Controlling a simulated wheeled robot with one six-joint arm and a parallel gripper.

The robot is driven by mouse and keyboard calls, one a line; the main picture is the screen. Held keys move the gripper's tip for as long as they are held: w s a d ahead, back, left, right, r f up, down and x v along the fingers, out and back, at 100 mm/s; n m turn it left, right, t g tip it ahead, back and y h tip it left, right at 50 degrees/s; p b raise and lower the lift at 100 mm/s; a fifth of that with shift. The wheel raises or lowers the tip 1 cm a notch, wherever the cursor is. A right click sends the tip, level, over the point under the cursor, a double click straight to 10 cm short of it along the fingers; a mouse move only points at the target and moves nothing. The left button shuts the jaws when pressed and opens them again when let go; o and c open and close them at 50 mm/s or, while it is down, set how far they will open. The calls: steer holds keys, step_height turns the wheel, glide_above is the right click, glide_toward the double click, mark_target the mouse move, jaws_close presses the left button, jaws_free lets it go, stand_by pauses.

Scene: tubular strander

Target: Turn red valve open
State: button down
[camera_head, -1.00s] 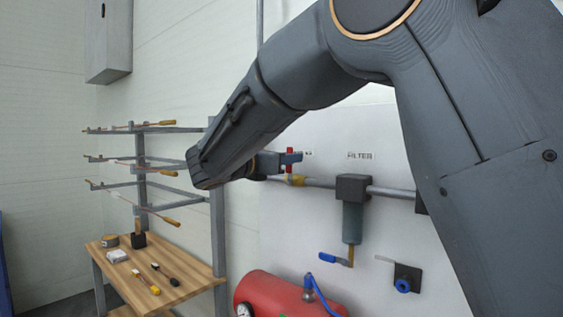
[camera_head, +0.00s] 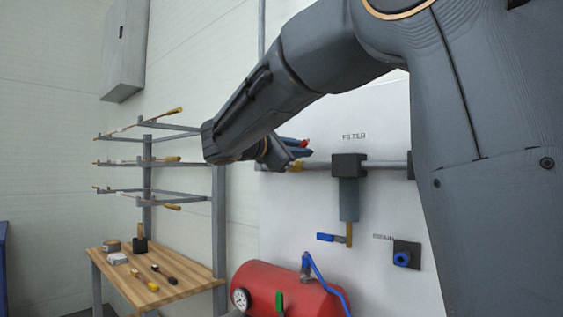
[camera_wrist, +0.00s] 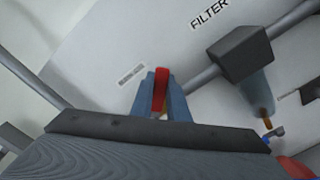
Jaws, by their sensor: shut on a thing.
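The red valve handle (camera_wrist: 160,88) is between the two fingers of my gripper (camera_wrist: 161,97) in the wrist view, with a finger against each side. In the head view my gripper (camera_head: 292,153) is at the pipe left of the filter, and only the red tip (camera_head: 304,143) shows past the fingers, slanting up to the right. The yellow valve body (camera_head: 296,166) shows just below the fingers on the pipe. Most of the handle and its pivot are hidden by my gripper.
The filter (camera_head: 349,185) hangs from the pipe to the right, with a blue-handled drain valve (camera_head: 332,238) below. A red tank (camera_head: 285,291) with a gauge stands underneath. A tool rack (camera_head: 146,180) and wooden bench (camera_head: 155,280) are at left.

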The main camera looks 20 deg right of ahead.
steer(key=shift+s+d+f+m+b, duration=0.1)
steer(key=shift+s+f+m+b, duration=0.15)
steer(key=shift+m+b, duration=0.4)
steer(key=shift+f, duration=0.1)
steer(key=c, duration=1.7)
jaws_free()
